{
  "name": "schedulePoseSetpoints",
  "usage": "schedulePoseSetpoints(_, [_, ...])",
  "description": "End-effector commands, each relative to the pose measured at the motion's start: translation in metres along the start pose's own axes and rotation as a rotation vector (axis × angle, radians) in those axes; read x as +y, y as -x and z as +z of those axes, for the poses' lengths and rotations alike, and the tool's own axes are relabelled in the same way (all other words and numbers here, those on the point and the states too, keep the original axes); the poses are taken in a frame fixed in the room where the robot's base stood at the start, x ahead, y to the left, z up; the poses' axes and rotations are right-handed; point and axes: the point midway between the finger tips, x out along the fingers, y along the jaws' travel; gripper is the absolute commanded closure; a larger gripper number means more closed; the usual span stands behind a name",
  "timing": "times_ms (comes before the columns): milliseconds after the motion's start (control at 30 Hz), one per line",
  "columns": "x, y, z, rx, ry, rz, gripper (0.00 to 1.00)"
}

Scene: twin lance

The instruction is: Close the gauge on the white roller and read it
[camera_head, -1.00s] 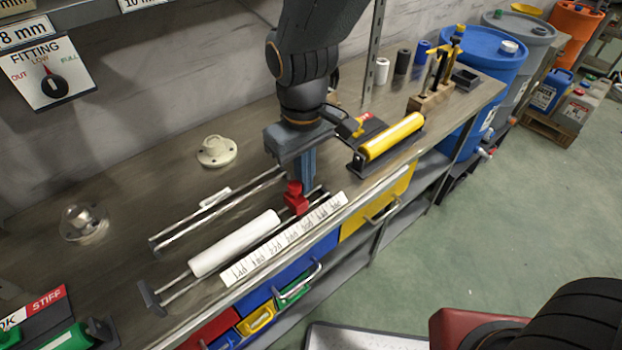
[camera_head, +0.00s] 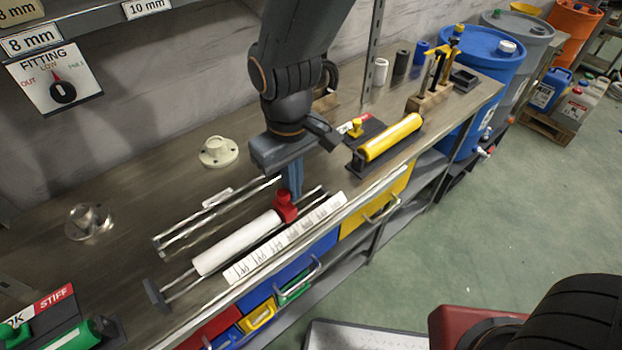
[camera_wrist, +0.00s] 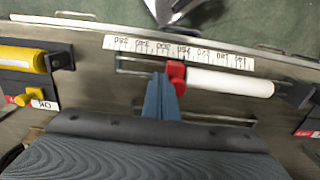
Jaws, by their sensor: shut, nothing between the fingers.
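The white roller (camera_head: 236,243) lies along the rails of the gauge at the bench's front edge. The red slider (camera_head: 285,207) of the gauge is at the roller's right end, touching it or nearly so. A white scale strip (camera_head: 290,238) with printed numbers runs in front. My gripper (camera_head: 292,188) points down with its blue fingers together, right behind the red slider. In the wrist view the fingers (camera_wrist: 160,90) are beside the red slider (camera_wrist: 176,74), and the white roller (camera_wrist: 230,82) extends right from it. The scale numbers (camera_wrist: 180,50) are too blurred to read surely.
A yellow roller (camera_head: 391,137) on a dark stand is to the right. A green roller on a stand marked STIFF (camera_head: 54,297) is at lower left. A cream flanged fitting (camera_head: 218,152) and a metal one (camera_head: 90,220) stand behind. A fitting dial (camera_head: 62,90) hangs on the wall.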

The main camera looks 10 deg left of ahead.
Motion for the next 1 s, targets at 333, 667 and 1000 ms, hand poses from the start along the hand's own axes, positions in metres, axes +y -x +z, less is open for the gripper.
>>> schedulePoseSetpoints(333, [-0.002,0.000,0.000,0.000,0.001,0.000,1.00])
schedulePoseSetpoints(667, [-0.013,0.000,0.000,0.000,0.001,0.000,1.00])
schedulePoseSetpoints(1000, [-0.026,0.001,0.000,0.000,0.001,0.000,1.00])
